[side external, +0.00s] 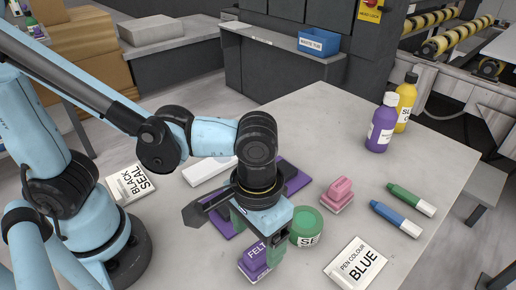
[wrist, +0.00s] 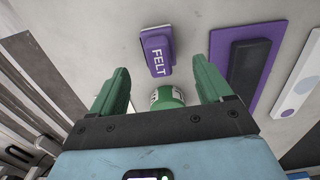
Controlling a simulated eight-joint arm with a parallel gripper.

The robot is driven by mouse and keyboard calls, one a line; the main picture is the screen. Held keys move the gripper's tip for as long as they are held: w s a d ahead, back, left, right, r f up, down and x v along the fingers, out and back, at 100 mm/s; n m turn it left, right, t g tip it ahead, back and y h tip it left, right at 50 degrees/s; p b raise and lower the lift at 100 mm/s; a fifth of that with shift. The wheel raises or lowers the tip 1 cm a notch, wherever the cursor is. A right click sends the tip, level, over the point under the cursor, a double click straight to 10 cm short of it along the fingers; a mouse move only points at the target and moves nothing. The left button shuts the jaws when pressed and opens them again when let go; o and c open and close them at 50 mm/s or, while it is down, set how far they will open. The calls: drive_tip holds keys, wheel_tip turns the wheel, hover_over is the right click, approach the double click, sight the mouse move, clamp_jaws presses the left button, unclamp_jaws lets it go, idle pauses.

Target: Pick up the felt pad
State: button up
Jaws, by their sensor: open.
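The felt pad (side external: 255,264) is a small purple block with a white FELT label and a pale base. It lies on the stone slab (side external: 330,130) near the front edge in the side view. In the wrist view the felt pad (wrist: 157,50) is beyond the fingertips, near the middle and slightly tilted. My gripper (side external: 258,238) points down over the slab, just behind and above the pad, partly covering its top in the side view. Its two green fingers (wrist: 161,78) are apart, with no object held between them.
A green round tub (side external: 306,228) stands close right of my gripper. A purple board (side external: 293,177) lies behind it.

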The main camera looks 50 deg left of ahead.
sight(258, 250)
drive_tip(key=shift+f, duration=3.25)
drive_tip(key=shift+c, duration=0.2)
drive_tip(key=c, duration=1.2)
drive_tip(key=shift+o, duration=0.2)
drive_tip(key=shift+r, duration=0.15)
drive_tip(key=shift+r, duration=4.9)
